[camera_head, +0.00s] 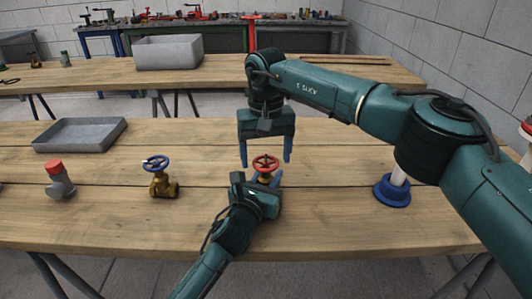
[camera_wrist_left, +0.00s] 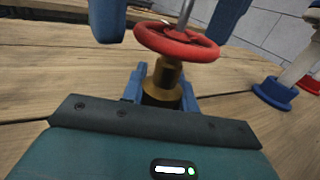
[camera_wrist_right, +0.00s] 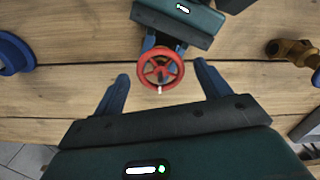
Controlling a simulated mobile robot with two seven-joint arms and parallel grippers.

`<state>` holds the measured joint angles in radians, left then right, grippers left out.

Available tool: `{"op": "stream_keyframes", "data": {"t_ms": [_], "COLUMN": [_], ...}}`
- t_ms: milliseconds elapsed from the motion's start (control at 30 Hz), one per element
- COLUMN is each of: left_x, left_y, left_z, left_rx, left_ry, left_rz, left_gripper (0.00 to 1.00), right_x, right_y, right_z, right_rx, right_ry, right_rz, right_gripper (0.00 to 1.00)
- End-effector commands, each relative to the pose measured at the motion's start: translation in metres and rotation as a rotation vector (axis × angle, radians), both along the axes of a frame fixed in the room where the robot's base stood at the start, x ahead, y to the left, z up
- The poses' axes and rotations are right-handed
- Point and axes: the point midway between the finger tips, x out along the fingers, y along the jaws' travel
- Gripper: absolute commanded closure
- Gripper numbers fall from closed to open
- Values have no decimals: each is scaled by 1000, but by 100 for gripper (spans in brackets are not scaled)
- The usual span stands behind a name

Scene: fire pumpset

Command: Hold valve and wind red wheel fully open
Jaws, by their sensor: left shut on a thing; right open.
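The red wheel (camera_head: 265,163) tops a brass valve standing upright on the wooden table; the wheel also shows in the left wrist view (camera_wrist_left: 176,41) and the right wrist view (camera_wrist_right: 160,68). My left gripper (camera_head: 264,178) is shut on the brass valve body (camera_wrist_left: 163,83), low under the wheel. My right gripper (camera_head: 265,163) points down from above, open, with its blue fingers on either side of the wheel. In the right wrist view the wheel lies between and slightly beyond the fingertips, with clear gaps on both sides, so the fingers do not touch it.
A brass valve with a blue wheel (camera_head: 156,164) stands to the left, with a grey red-capped fitting (camera_head: 59,179) and a grey tray (camera_head: 80,134). A blue-based white post (camera_head: 392,191) stands right. A grey bin (camera_head: 168,52) is on the back table.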

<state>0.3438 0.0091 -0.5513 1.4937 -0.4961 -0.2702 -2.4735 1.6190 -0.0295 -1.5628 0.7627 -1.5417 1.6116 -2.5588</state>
Motion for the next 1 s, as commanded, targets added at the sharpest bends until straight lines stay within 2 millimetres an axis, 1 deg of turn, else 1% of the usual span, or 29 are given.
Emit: {"op": "stream_keyframes", "data": {"t_ms": [67,167,267,500,600,700,833,1000], "left_x": [0,0,0,0,0,0,0,0], "left_y": [1,1,1,1,1,1,1,0], "left_z": [-2,-1,-1,-1,-1,-1,-1,-1], "left_rx": [3,4,4,4,4,4,4,3], "left_ry": [2,2,2,2,2,2,2,2], "left_rz": [2,2,2,2,1,1,1,1], "left_gripper": [100,100,100,100,100,100,100,100], "right_x": [0,1,0,0,0,0,0,0], "right_y": [0,0,1,1,1,1,0,0], "right_z": [2,11,28,80,97,110,119,121], "right_rx": [0,2,2,2,2,1,0,0], "right_ry": [0,-3,-3,-4,-3,-3,0,0], "right_rz": [0,-1,0,-1,-1,0,-1,0], "right_gripper": [25,25,25,25,25,25,25,25]}}
